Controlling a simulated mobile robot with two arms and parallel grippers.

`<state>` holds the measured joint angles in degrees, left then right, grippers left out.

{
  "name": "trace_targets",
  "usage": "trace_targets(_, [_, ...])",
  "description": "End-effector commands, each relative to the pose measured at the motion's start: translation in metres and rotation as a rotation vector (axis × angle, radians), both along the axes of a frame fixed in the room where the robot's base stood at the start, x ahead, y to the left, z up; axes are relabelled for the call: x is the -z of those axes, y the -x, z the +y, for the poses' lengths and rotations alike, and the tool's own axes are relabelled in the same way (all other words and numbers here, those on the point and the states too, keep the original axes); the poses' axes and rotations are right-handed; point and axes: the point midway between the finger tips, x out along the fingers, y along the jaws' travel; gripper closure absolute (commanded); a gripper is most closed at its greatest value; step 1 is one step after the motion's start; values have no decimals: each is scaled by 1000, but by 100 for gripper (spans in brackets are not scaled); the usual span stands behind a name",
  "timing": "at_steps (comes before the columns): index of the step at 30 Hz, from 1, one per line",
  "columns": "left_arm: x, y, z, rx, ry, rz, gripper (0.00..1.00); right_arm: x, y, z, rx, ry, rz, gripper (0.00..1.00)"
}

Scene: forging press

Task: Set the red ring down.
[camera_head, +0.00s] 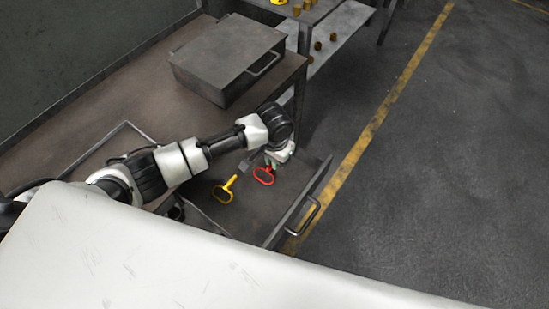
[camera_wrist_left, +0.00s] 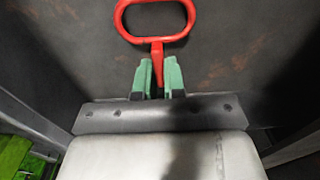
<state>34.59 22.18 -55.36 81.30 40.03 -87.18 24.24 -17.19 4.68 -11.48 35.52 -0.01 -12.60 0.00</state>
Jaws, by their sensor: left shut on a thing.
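The red ring (camera_head: 263,177) is an oblong loop with a short stem, held over the open drawer (camera_head: 241,222) in the head view. My left gripper (camera_head: 275,161) is shut on its stem. In the left wrist view, the green fingertips of my left gripper (camera_wrist_left: 158,76) close around the stem of the red ring (camera_wrist_left: 157,41), and the loop points away from the fingers. The dark drawer floor (camera_wrist_left: 240,50) lies behind the ring; whether the ring touches it is unclear. My right gripper is in neither view.
The drawer front has a handle (camera_head: 303,216). A closed metal case (camera_head: 227,57) stands on the workbench (camera_head: 122,108). Open floor (camera_head: 430,160) lies to the right.

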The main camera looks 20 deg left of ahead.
Motion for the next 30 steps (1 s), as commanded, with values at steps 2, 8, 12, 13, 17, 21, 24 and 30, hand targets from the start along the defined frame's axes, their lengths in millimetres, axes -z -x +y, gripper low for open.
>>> trace_targets(2, [2, 0, 0, 0, 1, 1, 100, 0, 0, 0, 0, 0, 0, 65])
trace_targets(8, [2, 0, 0, 0, 0, 0, 65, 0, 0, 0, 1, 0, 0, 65])
trace_targets(12, [2, 0, 0, 0, 0, 0, 64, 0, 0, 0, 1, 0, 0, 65])
trace_targets(13, [2, 0, 0, 0, 0, 0, 64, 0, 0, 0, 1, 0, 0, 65])
trace_targets(17, [1, 0, 0, 0, 0, 0, 64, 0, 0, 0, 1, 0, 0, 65])
trace_targets(21, [-13, 0, -1, 1, 3, -1, 64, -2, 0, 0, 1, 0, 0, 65])
trace_targets(24, [-33, -1, -1, 1, 3, -3, 64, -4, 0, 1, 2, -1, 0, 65])
trace_targets(30, [-77, -1, -1, 1, 2, -2, 64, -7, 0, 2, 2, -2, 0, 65])
